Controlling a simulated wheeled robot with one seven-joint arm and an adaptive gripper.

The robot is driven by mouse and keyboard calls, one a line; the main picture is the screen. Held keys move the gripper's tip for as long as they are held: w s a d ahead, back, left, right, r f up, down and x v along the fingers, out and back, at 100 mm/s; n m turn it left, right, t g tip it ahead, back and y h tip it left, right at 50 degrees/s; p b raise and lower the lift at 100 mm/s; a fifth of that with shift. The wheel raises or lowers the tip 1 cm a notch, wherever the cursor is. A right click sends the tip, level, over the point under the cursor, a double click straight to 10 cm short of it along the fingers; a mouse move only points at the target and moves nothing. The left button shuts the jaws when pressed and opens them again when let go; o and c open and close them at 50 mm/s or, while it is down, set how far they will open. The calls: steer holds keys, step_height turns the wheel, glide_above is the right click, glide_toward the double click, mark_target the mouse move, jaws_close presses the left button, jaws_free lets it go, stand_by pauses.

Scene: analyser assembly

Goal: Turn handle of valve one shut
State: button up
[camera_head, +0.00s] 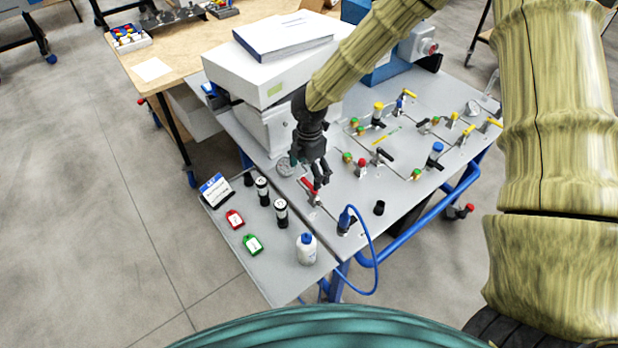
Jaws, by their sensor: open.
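My gripper (319,180) is open and points down over the near left part of the grey analyser panel (350,200). A valve with a red lever handle (308,186) stands right at its fingertips. The handle lies slantwise, its far end up and left. The fingers partly cover this valve, and I cannot tell whether they touch the handle. No label that reads valve one is legible. Other valves with lever handles stand further right, among them a black-handled one (384,155) and a yellow-handled one (495,123).
A blue connector with a looping blue hose (372,262) stands just in front of the valve. A black cap (379,208) is to its right. The lower shelf holds black cylinders (281,212), a white bottle (306,248), and red and green tags (253,244). A white box (270,70) stands behind my gripper.

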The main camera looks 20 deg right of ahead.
mark_target(309, 184)
steer(key=shift+f+p, duration=0.45)
steer(key=shift+f, duration=1.6)
steer(key=shift+c, duration=0.4)
steer(key=c, duration=0.9)
